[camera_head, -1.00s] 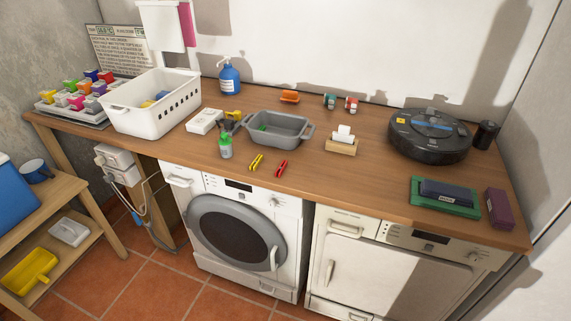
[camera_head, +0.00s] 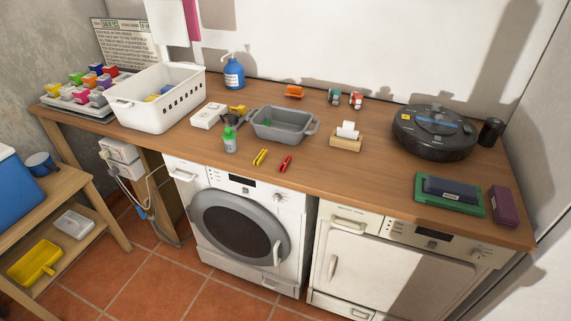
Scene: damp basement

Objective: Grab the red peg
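A small red peg (camera_head: 285,163), which looks like a clothes peg, lies on the wooden worktop (camera_head: 380,185) near its front edge, above the washing machine. A similar yellow peg (camera_head: 261,157) lies just to its left, apart from it. Nothing covers the red peg. My gripper is not in view.
A grey basin (camera_head: 283,137) stands behind the pegs, with a green-capped bottle (camera_head: 230,140) to their left and a wooden box with white paper (camera_head: 346,143) to their right. A white basket (camera_head: 156,114), blue pump bottle (camera_head: 233,73) and robot vacuum (camera_head: 434,133) stand farther off.

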